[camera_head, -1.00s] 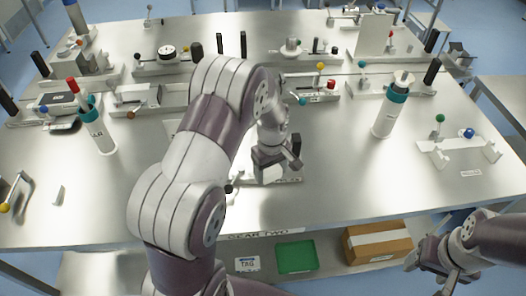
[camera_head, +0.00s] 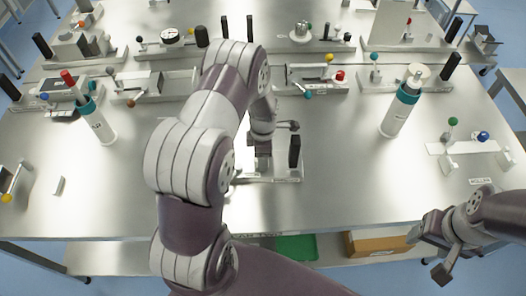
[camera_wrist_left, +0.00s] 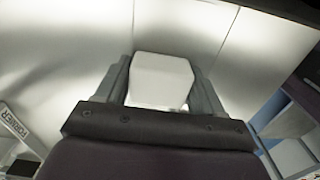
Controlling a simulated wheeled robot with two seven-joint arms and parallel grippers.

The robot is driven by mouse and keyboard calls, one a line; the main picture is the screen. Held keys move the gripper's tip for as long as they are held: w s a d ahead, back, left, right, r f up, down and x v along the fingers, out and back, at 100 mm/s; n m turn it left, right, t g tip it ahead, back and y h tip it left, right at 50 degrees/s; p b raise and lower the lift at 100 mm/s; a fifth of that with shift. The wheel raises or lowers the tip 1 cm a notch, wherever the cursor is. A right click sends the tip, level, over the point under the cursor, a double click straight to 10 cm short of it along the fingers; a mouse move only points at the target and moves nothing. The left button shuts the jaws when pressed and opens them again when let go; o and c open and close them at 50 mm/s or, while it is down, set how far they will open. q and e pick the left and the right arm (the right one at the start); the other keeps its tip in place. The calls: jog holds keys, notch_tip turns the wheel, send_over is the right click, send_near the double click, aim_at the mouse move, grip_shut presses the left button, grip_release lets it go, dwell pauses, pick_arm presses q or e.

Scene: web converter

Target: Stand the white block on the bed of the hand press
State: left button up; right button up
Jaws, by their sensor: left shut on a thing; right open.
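My left gripper (camera_wrist_left: 163,85) is shut on the white block (camera_wrist_left: 163,78), which sits between its two fingers in the left wrist view. In the head view my left arm reaches over the middle of the table, and the gripper (camera_head: 263,150) is mostly hidden behind its own links; the block cannot be made out there. The gripper is over or close to a low fixture (camera_head: 285,172) with a black upright grip, which may be the hand press; its bed is largely covered. My right gripper (camera_head: 437,250) is open and empty beyond the table's front right edge.
White bottles with teal collars stand left (camera_head: 101,122) and right (camera_head: 398,115) on the steel table (camera_head: 345,200). Several bench fixtures line the back. A roller stand (camera_head: 465,148) is at right. A cardboard box (camera_head: 375,243) and green tray (camera_head: 297,248) lie below the front edge.

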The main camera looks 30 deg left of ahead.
pick_arm(q)
jog(key=shift+s+r, duration=0.15)
jog(key=shift+s, duration=0.15)
jog(key=shift+s+d, duration=0.1)
jog(key=shift+s, duration=0.05)
jog(key=shift+f, duration=0.2)
jog(key=o, duration=1.1)
jog(key=shift+c, duration=0.2)
jog(key=shift+w, duration=0.2)
pick_arm(e)
jog(key=shift+s+f, duration=0.1)
jog(key=shift+s, duration=0.15)
